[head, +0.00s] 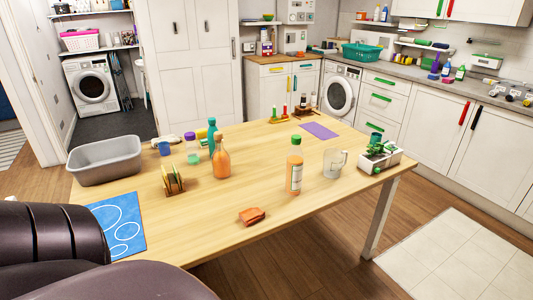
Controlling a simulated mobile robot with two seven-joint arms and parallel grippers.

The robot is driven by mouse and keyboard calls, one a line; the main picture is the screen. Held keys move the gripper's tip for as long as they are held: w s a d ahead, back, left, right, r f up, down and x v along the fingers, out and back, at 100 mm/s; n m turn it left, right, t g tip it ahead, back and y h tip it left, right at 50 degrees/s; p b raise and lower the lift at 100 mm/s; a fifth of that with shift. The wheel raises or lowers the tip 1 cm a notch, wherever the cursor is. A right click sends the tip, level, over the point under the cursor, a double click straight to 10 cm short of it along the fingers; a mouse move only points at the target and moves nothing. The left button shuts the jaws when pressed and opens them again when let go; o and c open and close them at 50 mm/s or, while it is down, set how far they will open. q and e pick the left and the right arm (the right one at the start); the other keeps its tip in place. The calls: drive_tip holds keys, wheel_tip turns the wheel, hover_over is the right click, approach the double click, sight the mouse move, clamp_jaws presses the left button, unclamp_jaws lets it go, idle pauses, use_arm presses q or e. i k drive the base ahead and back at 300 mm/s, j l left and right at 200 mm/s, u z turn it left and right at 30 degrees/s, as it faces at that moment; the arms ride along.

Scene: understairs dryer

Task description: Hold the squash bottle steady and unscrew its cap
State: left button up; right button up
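The squash bottle looks to be the upright orange bottle (295,172) with a pale label, near the middle of the wooden table (245,205). Its green cap (296,139) sits on its top. A second orange bottle (221,164) with a narrow neck stands to its left, in front of a teal bottle (212,135). Neither of my grippers is in view. Only dark links of my arm show at the lower left, and nothing touches the bottle.
A glass mug (333,164) stands just right of the bottle, and a white planter (379,158) stands farther right. An orange cloth-like item (252,216) lies in front. A rack (173,181), grey tub (105,160) and blue mat (117,226) are left. The front right tabletop is clear.

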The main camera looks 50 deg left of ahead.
sight(294, 164)
drive_tip(key=u, duration=1.35)
